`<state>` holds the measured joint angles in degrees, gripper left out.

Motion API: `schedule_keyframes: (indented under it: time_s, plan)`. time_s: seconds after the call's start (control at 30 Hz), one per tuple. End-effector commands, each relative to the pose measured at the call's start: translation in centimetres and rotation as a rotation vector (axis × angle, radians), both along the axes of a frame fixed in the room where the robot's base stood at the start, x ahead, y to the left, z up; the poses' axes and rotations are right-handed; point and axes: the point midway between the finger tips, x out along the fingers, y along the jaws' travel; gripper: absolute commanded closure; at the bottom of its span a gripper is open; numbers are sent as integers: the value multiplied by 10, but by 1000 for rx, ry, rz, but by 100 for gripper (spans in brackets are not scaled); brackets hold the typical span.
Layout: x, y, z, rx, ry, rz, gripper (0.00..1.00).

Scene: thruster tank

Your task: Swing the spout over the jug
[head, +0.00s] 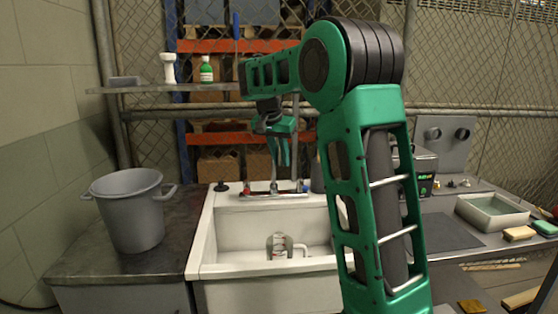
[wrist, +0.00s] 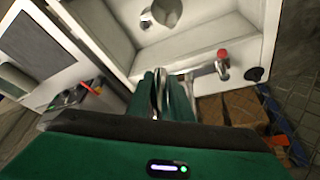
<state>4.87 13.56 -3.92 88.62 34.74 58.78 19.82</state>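The white sink (head: 207,240) holds a grey jug (head: 278,242) with a pale label, which shows in part at the top of the wrist view (wrist: 165,14). A metal tap (head: 262,194) with red and blue handles stands on the sink's back edge. In the wrist view, the tap body (wrist: 203,70) runs from the red handle towards my fingers. My gripper (head: 280,160) points down above the tap, behind the jug. Its green fingers (wrist: 166,92) lie close on either side of a metal part, probably the spout. I cannot tell whether they touch it.
A grey bucket (head: 128,210) stands on the dark counter left of the sink. A shelf (head: 150,89) with a green bottle (head: 206,70) and a white object hangs behind. A grey basin (head: 490,213) and sponges (head: 519,233) are on the right counter.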

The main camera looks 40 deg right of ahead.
Motion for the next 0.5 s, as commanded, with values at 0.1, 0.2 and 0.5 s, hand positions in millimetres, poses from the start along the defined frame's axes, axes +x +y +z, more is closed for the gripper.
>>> schedule_keyframes:
  time_s: [0.1, 0.2, 0.5]
  plan:
    - [0, -1, 1, -1, -3, -1, 64]
    - [-1, -1, 1, -1, -1, -2, 64]
    - [-2, 3, 10, 0, 0, 0, 64]
